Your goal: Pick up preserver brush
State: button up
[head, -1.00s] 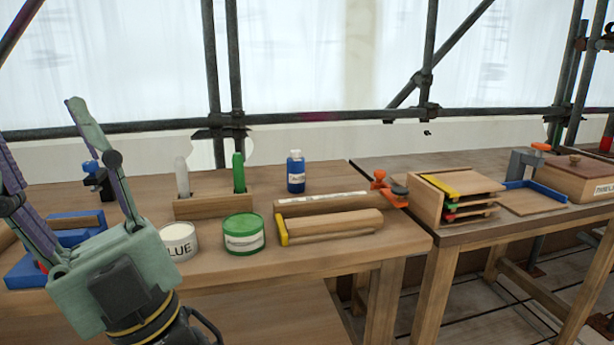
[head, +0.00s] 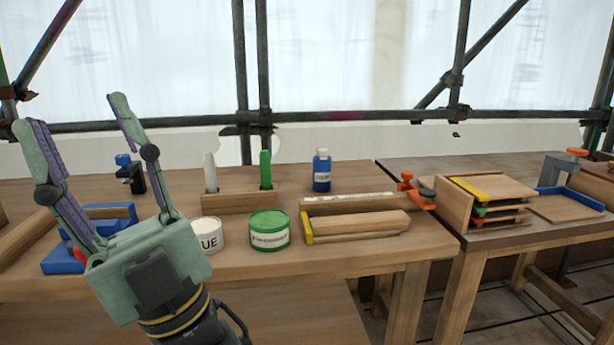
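Two brushes stand upright in a wooden holder (head: 239,203) on the workbench. The green-handled one (head: 265,169), at the holder's right end, looks like the preserver brush, as its colour matches the green tin (head: 269,230) in front; its lower part is hidden in the holder. The white-handled one (head: 210,172) stands at the left end. My gripper (head: 70,115) is open and empty, fingers pointing up in the picture, left of the holder. It appears nearer the camera than the brushes and touches neither.
A white glue tin (head: 207,236) stands left of the green tin. A blue bottle (head: 322,171) is behind wooden pieces (head: 357,227) on the right. A blue clamp-like tool (head: 112,212) lies partly behind my gripper. A rack (head: 480,200) is farther right.

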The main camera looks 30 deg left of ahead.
aim_at(265, 156)
jog(key=u, duration=1.15)
jog(key=i+l+u, duration=0.1)
jog(key=u, duration=0.3)
jog(key=l+u, duration=0.45)
jog(key=i+l+u, duration=0.1)
jog(key=l+u, duration=0.15)
jog(key=u, duration=0.15)
jog(key=l+u, duration=0.3)
jog(key=l, duration=0.25)
jog(key=k+l+u, duration=0.1)
jog(key=l+u, duration=0.2)
jog(key=l, duration=0.75)
jog(key=k+l, duration=0.15)
jog(key=l, duration=0.25)
jog(key=l+u, duration=0.1)
jog(key=l, duration=0.35)
jog(key=k, duration=0.05)
